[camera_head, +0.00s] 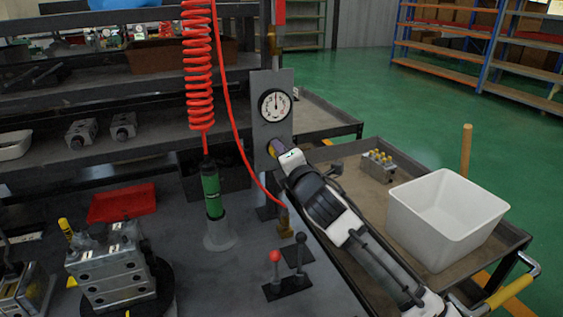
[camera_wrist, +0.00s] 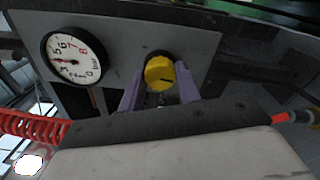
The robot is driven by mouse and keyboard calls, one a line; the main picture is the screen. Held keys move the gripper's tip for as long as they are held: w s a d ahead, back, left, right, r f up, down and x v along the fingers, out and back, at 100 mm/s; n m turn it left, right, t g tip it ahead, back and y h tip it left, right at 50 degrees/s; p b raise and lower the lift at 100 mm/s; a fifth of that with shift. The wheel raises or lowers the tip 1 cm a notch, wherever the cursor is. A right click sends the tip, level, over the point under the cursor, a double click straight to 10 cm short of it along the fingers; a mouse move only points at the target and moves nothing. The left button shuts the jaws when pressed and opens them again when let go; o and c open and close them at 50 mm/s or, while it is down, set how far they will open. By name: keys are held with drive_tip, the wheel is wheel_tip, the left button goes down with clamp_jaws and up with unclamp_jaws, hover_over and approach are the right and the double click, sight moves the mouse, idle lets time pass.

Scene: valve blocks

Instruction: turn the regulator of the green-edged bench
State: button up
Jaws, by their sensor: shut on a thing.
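The regulator's yellow knob (camera_wrist: 159,73) sits on a grey upright panel (camera_wrist: 207,45), with a dark mark line on its face. My gripper (camera_wrist: 160,88) is shut on the knob, one purple finger at each side. In the head view my gripper (camera_head: 278,148) reaches the panel (camera_head: 285,82) from the lower right and hides the knob. A round white pressure gauge (camera_wrist: 74,56) is on the same panel; it also shows in the head view (camera_head: 274,105), above my gripper. I cannot make out a green edge on the dark bench (camera_head: 225,275).
A red coiled hose (camera_head: 198,70) with a green tool (camera_head: 211,192) hangs left of the panel. Two levers (camera_head: 287,270) stand below my arm. A valve block (camera_head: 110,275) and red tray (camera_head: 122,203) are at left. A cart with a white bin (camera_head: 440,235) is at right.

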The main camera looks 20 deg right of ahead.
drive_tip(key=shift+m+b, duration=1.9)
drive_tip(key=shift+m, duration=1.9)
drive_tip(key=o, duration=1)
